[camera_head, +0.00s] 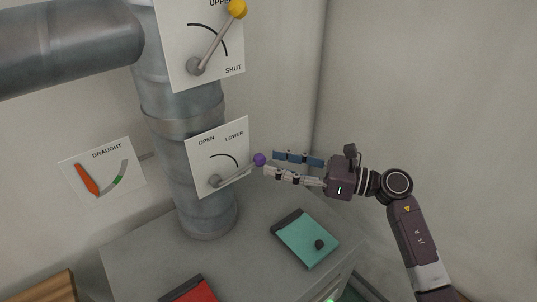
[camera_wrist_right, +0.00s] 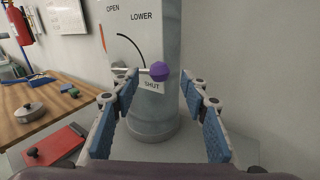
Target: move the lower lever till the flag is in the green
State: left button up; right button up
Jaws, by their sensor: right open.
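The lower lever (camera_head: 237,177) is a grey rod with a purple knob (camera_head: 259,159), on a white plate marked OPEN and LOWER; it points right and slightly up, near SHUT in the wrist view. My right gripper (camera_head: 270,163) is open, its fingertips close to the knob. In the right wrist view the knob (camera_wrist_right: 159,71) shows between the open fingers; contact cannot be told. The draught gauge (camera_head: 130,198) has an orange flag (camera_head: 86,179) at the left, apart from the green band (camera_head: 118,181). My left gripper is not in view.
The upper lever (camera_head: 212,46) with a yellow knob is above on the same pipe (camera_head: 210,213). A teal box (camera_head: 303,236) and a red box (camera_head: 195,292) lie on the grey cabinet (camera_head: 135,260). The wall at right is bare.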

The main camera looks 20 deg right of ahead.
aim_at(243, 170)
jog(key=x, duration=0.3)
jog(key=shift+p, duration=0.35)
jog(key=c, duration=0.8)
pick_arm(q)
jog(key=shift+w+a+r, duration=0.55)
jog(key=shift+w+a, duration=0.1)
pick_arm(e)
grip_shut()
